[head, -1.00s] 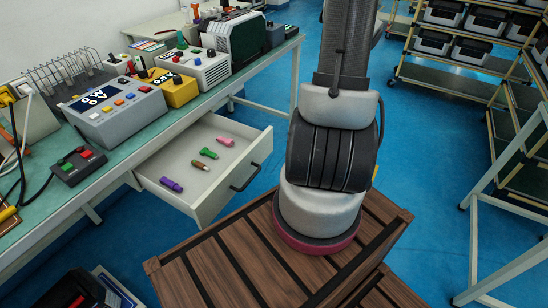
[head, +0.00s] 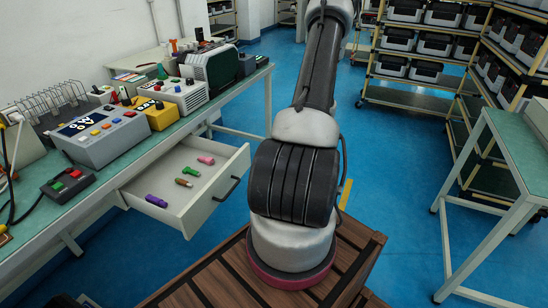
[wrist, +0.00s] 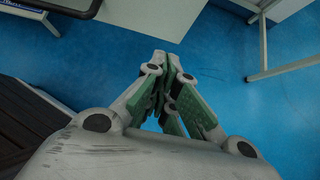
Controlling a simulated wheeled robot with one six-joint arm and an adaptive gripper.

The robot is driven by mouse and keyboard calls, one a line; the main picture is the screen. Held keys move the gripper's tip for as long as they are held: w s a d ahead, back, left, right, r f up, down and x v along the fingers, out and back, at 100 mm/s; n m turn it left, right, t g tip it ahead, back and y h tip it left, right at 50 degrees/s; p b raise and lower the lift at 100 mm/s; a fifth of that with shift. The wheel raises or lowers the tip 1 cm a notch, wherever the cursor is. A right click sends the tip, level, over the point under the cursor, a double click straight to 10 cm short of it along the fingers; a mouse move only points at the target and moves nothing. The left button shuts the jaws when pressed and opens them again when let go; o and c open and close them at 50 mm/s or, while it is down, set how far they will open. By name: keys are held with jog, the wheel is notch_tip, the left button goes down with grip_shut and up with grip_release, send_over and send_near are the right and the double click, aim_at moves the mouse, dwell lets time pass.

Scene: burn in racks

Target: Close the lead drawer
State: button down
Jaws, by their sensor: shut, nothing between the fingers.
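The lead drawer (head: 176,208) is pulled out of the green-topped workbench in the head view. Several small coloured pieces lie in it: purple, brown, green and pink. Its dark bar handle (head: 229,187) is on the front panel, facing my arm. In the wrist view a drawer edge with a dark bar (wrist: 75,8) shows at the top left. My gripper (wrist: 168,58) is shut and empty, over the blue floor, apart from the drawer. In the head view my gripper is hidden; only my arm shows, to the right of the drawer.
The workbench top (head: 92,182) carries a grey instrument (head: 100,138), a yellow box (head: 158,116) and other devices. Shelving racks (head: 425,45) stand at the back right, and a green-topped table (head: 522,150) stands on the right. Blue floor lies clear between bench and racks.

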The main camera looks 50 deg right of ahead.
jog(key=w+a+f, duration=0.1)
jog(key=w, duration=0.1)
jog(key=w+a+f, duration=0.1)
jog(key=w, duration=0.2)
jog(key=w+f, duration=0.2)
jog(key=shift+w+a, duration=0.35)
jog(key=shift+a, duration=0.05)
jog(key=shift+w, duration=0.1)
jog(key=w+a, duration=0.3)
jog(key=w, duration=0.5)
jog(key=w+a, duration=0.3)
jog(key=w, duration=0.5)
jog(key=w+a, duration=0.3)
jog(key=w, duration=0.6)
jog(key=shift+a, duration=0.1)
jog(key=shift+w+a+r, duration=0.1)
jog(key=shift+w+a, duration=0.1)
jog(key=shift+w, duration=0.35)
